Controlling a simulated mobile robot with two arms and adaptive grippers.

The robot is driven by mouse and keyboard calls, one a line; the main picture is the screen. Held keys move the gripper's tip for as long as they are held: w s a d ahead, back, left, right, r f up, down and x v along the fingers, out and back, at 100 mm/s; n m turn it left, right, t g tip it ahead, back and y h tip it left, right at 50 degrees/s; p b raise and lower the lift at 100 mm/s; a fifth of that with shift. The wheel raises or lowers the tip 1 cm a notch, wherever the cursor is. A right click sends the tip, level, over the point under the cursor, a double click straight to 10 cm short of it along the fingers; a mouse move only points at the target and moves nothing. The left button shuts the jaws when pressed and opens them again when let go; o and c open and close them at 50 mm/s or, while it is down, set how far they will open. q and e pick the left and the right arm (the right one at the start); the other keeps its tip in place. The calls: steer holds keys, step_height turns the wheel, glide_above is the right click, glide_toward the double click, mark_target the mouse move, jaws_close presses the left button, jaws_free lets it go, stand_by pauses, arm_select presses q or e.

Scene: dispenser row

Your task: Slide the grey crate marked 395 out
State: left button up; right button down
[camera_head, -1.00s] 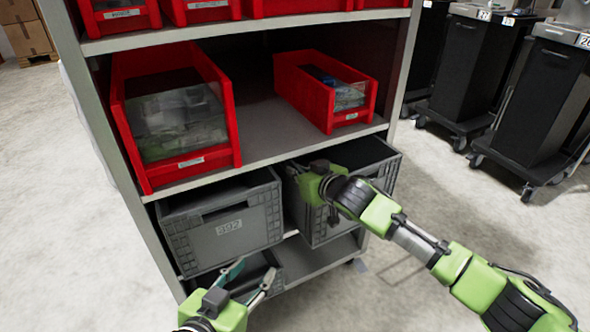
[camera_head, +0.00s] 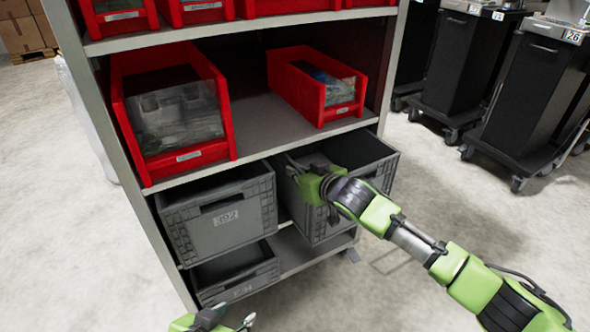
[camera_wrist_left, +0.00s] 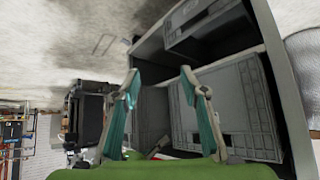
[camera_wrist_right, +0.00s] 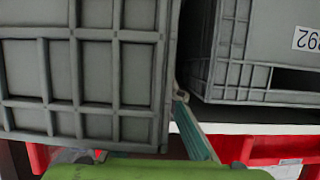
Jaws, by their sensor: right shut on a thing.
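A grey crate (camera_head: 335,205) with a ribbed wall sits at the right of the shelf below the red bins and juts out past the shelf front. No number on it is readable. My right gripper (camera_head: 302,170) is shut on its upper left front edge. The crate's ribbed wall fills the left of the right wrist view (camera_wrist_right: 85,75). The grey crate to its left (camera_head: 225,235) has a label that reads 392. A lower grey crate (camera_head: 238,287) has an unclear label. My left gripper (camera_head: 230,322) is low at the picture's bottom edge, empty, its fingers apart in the left wrist view (camera_wrist_left: 160,90).
Red bins (camera_head: 172,112) and (camera_head: 318,88) stand on the shelf board above the grey crates. The rack's left post (camera_head: 120,150) stands beside them. Black wheeled carts (camera_head: 530,95) stand at the right. The floor in front of the rack's right side is open.

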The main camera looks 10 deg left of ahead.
arm_select(q)
steer(key=shift+g, duration=0.8)
steer(key=shift+s+a+f, duration=0.15)
steer(key=shift+s+f, duration=0.2)
steer(key=shift+s, duration=0.4)
steer(key=shift+s+a+f, duration=0.1)
steer(key=shift+s+f, duration=0.2)
steer(key=shift+s, duration=0.4)
steer(key=shift+s+a+f, duration=0.15)
steer(key=shift+s+f, duration=0.2)
steer(key=shift+s, duration=0.4)
arm_select(e)
steer(key=shift+s+d, duration=0.45)
steer(key=shift+s, duration=0.1)
steer(key=c, duration=2.1)
jaws_free()
steer(key=shift+c, duration=0.2)
steer(key=v, duration=1.2)
steer(key=shift+d+f, duration=0.1)
steer(key=shift+f, duration=0.05)
